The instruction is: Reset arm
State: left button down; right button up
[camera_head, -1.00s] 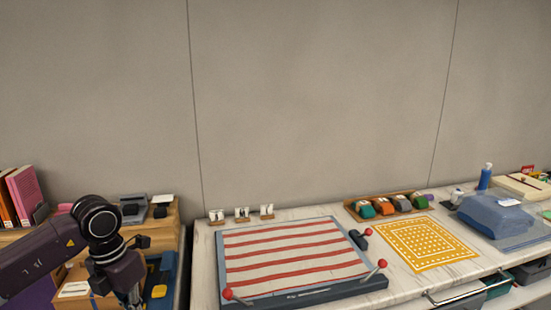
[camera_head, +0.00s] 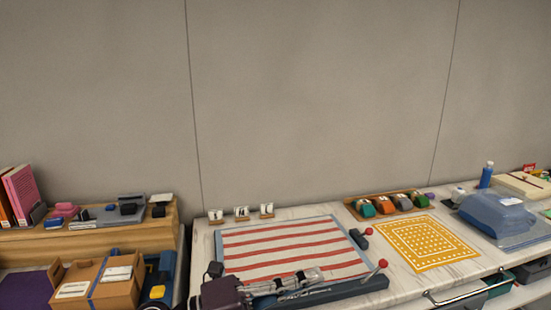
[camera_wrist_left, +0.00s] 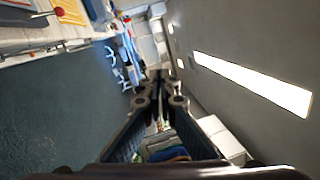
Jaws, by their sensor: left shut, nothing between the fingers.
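My left gripper (camera_head: 318,274) reaches in low over the front edge of the red-and-white striped board (camera_head: 290,246), pointing right. Its fingers are together and hold nothing. In the left wrist view the closed fingers (camera_wrist_left: 160,78) point away down the room, with a teal floor on the left and a bright light strip on the right. My arm hides the front left corner of the board and its lever there. My right gripper is not in view.
A red-knobbed lever (camera_head: 382,264) stands at the board's right. A yellow patterned mat (camera_head: 427,243), a wooden tray (camera_head: 410,207) of coloured items and a blue covered box (camera_head: 497,215) lie further right.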

pick_arm(q)
jog(key=w+a+n+t+y, duration=0.75)
jog(key=a+n+t, duration=0.45)
jog(key=n, duration=0.6)
jog(key=s+a+f+n+g+y, duration=0.1)
jog(key=s+a+f+n+y, duration=0.1)
jog(key=a+f+n+y, duration=0.5)
jog(key=s+a+f+n+g+y, duration=0.2)
jog(key=a+f+n+y, duration=0.2)
jog(key=f, duration=0.6)
jog(key=s+a+f+n+g, duration=0.2)
jog(key=s+f+g, duration=0.4)
jog(key=s+f, duration=0.5)
jog(key=s+a+f+n+g, duration=0.1)
jog(key=s+f+n+g, duration=0.35)
jog(key=s, duration=1.05)
notch_tip(320, 180, down, 29)
jog(key=s+m+g, duration=0.1)
jog(key=m+g, duration=0.1)
jog(key=s+a+f, duration=0.3)
jog(key=s+f, duration=1.2)
jog(key=s, duration=0.2)
jog(key=shift+f+g, duration=0.3)
jog(key=shift+g, duration=0.15)
jog(key=shift+s+m+y, duration=0.1)
jog(key=shift+m+y, duration=0.15)
